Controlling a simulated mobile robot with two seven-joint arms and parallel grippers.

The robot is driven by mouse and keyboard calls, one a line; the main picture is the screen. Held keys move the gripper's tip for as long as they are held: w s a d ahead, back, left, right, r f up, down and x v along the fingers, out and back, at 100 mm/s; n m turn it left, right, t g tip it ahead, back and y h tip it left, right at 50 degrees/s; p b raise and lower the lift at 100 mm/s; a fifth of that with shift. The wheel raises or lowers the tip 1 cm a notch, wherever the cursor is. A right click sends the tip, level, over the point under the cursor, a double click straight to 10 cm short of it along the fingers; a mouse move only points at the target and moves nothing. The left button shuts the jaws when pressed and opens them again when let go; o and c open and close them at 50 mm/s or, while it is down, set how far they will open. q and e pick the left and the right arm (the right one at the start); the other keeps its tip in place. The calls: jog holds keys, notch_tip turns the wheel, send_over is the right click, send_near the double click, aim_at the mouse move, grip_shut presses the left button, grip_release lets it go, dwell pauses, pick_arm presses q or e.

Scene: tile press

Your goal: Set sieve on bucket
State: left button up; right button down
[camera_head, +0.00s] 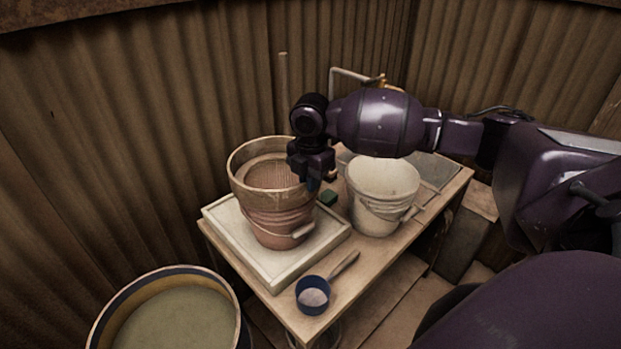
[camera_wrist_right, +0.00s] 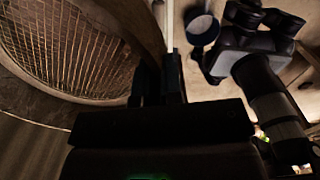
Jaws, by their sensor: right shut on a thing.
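The sieve (camera_head: 240,188) is a round wooden ring with a wire mesh. It is directly over the pinkish bucket (camera_head: 280,237), its lower edge meeting the bucket's top in the head view. I cannot tell whether it rests fully on the bucket rim. My right gripper (camera_head: 312,178) is at the sieve's right side, shut on its rim. In the right wrist view the mesh and ring of the sieve (camera_wrist_right: 70,45) fill the upper left, beside the dark fingers. My left gripper is not seen in the head view.
The bucket stands in a pale shallow tray (camera_head: 275,284) on a wooden table (camera_head: 385,262). A white bucket (camera_head: 382,180) stands to the right, with a small green block (camera_head: 328,197) between. A blue scoop (camera_head: 312,297) lies in front. A large tub (camera_head: 180,320) is at lower left.

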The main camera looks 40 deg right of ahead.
jog(key=c, duration=1.2)
grip_release()
notch_tip(320, 180, up, 11)
jog(key=shift+f+p, duration=0.1)
jog(key=shift+p, duration=0.2)
